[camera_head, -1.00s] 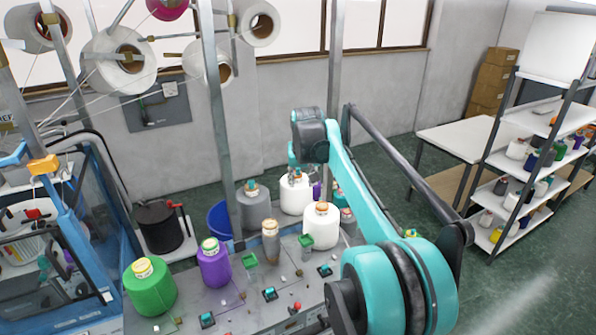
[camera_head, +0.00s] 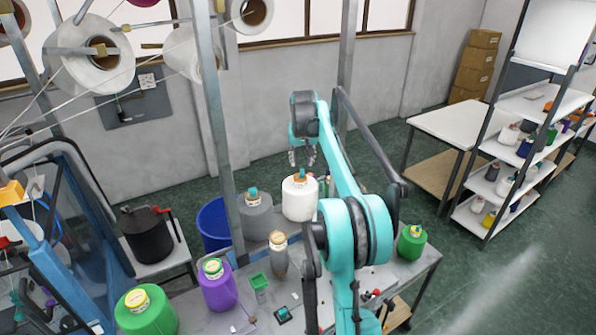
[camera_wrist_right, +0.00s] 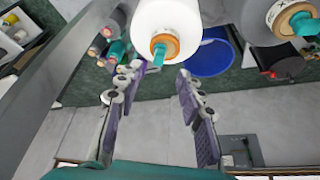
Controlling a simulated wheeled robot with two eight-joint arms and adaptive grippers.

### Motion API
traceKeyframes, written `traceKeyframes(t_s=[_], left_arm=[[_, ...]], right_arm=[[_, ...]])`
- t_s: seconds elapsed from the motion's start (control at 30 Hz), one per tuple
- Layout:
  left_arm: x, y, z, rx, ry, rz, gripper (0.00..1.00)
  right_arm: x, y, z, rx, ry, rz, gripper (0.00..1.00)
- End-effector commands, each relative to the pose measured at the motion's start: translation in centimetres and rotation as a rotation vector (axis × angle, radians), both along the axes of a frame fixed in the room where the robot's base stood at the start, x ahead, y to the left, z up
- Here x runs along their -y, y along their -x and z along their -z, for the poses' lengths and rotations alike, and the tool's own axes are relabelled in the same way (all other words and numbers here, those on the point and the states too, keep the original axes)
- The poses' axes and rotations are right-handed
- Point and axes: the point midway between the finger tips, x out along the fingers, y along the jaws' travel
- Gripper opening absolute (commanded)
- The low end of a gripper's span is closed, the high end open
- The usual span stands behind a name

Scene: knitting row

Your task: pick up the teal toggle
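My right gripper (camera_head: 302,156) is high behind the table, above the white cone (camera_head: 299,201). In the right wrist view its two purple-padded fingers (camera_wrist_right: 157,72) are spread apart with nothing between them. A teal peg-like piece (camera_wrist_right: 158,54) sticks up from the orange top of the white cone, just past the fingertips and apart from them. A similar teal piece (camera_wrist_right: 306,25) tops the grey cone. A small teal-topped switch (camera_head: 283,314) sits on the table front. I cannot tell which teal piece is the toggle. My left gripper is out of view.
A purple cone (camera_head: 217,287), green cone (camera_head: 146,314) and tan cone (camera_head: 278,256) stand on the table. A metal post (camera_head: 214,130) rises close left of the grey cone. A blue bin (camera_head: 213,226) stands behind. Open floor lies to the right.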

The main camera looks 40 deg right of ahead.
Motion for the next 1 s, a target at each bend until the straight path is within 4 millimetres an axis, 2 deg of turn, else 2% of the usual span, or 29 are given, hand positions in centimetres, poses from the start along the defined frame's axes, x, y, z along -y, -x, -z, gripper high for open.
traceKeyframes(t_s=[0.4,0.7,0.87,0.9,1.0], left_arm=[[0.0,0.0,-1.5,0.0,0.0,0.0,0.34],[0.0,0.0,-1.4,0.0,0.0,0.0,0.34],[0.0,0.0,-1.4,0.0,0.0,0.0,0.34],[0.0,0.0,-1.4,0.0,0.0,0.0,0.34],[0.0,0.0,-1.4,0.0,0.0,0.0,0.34]], right_arm=[[1.3,-1.5,5.2,0.0,0.0,0.0,0.38],[1.4,-1.7,5.8,0.0,0.0,0.0,0.38],[1.4,-1.7,5.8,0.0,0.0,0.0,0.08],[1.4,-1.7,5.8,0.0,0.0,0.0,0.05],[1.3,-1.7,5.8,0.0,0.0,0.0,0.04]])
